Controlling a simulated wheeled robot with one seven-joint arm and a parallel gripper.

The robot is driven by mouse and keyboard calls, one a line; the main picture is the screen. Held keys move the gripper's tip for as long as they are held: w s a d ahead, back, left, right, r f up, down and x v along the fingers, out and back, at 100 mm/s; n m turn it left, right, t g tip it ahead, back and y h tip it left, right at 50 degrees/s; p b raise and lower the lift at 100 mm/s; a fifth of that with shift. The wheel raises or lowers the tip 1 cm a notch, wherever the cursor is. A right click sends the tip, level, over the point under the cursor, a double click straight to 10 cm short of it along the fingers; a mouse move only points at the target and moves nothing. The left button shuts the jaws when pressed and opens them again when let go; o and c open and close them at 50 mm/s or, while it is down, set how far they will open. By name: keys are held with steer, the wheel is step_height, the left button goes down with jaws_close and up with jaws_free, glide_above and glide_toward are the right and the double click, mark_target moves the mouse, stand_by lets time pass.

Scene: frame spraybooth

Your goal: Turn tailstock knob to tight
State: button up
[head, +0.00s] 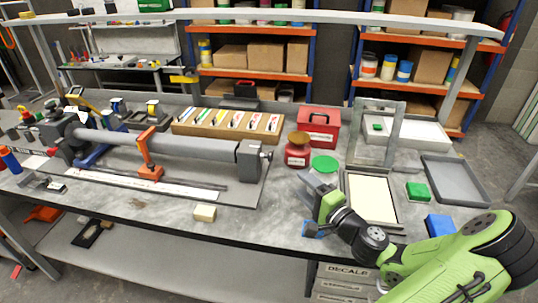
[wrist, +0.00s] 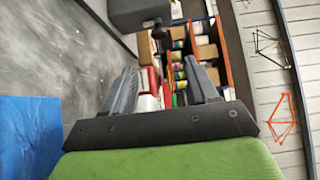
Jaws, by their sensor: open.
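The tailstock (head: 250,161) is the dark grey block at the right end of the long grey tube rig on the bench. Its small dark knob (head: 267,156) sticks out on the right side; its setting is too small to read. My gripper (head: 312,186) is to the right of the tailstock and apart from it, low over the bench. In the wrist view my gripper (wrist: 165,90) is open, with nothing between the two grey fingers. A dark grey block (wrist: 140,13) at the top edge of that view looks like the tailstock, with a dark stub below it.
A red jar (head: 297,152), a green lid (head: 325,164) and a red box (head: 318,124) stand behind my gripper. A framed screen (head: 372,198) lies to its right. A cream block (head: 205,213) sits near the front edge. A blue thing (wrist: 28,135) is close in the wrist view.

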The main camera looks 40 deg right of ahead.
mark_target(268, 156)
steer(key=w, duration=0.4)
steer(key=w+d, duration=0.1)
steer(key=w, duration=0.9)
steer(key=shift+d, duration=0.35)
steer(key=c, duration=1)
steer(key=shift+c, duration=0.2)
steer(key=shift+r+p, duration=0.1)
steer(key=shift+p, duration=0.3)
